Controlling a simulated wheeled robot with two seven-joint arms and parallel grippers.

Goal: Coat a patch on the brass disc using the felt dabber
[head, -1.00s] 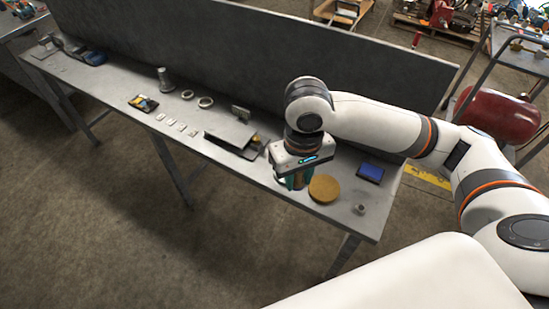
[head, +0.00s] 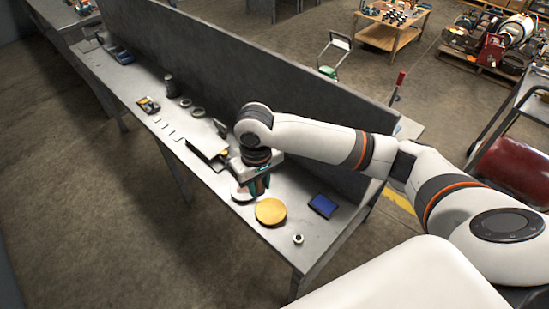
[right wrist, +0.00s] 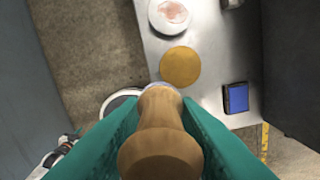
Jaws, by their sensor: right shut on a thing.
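The brass disc (head: 270,211) lies flat on the metal bench near its right end, and its golden top also shows in the right wrist view (right wrist: 180,67). My right gripper (head: 258,187) is over the bench just behind the disc, beside a white dish (head: 242,191). Its teal fingers are shut on the felt dabber (right wrist: 160,135), whose pale wooden handle shows between them in the right wrist view. The dabber's felt end is mostly hidden. The dish holds a pinkish smear in the right wrist view (right wrist: 170,14). My left gripper is not in view.
A blue-topped box (head: 322,205) lies right of the disc, and a small ring-shaped part (head: 298,239) sits near the bench's end. A dark tilted plate (head: 208,153) stands left of the dish. A tall grey panel (head: 290,100) runs along the bench's back.

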